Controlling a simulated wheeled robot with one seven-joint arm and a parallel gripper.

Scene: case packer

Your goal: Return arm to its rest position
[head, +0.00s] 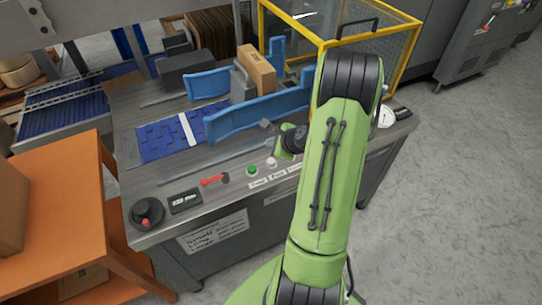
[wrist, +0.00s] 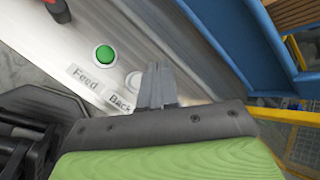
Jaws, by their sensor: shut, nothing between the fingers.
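My gripper (wrist: 157,88) is shut and empty in the wrist view. Its grey fingers lie together above the metal console, beside the label that reads Back. In the head view my green arm reaches over the right part of the machine's front, and the gripper (head: 266,125) shows small near the blue guide rail. The arm hides part of the machine behind it. A green button (wrist: 105,54) sits above the Feed label, left of the fingers. A white button lies partly hidden behind the fingers.
Blue guide rails (head: 240,118) stand close behind the gripper, with a brown carton (head: 257,69) between them. A yellow-framed guard (head: 388,55) stands at the back right. A red-handled lever (head: 212,181) and a black knob (head: 147,212) are on the console. Floor at right is clear.

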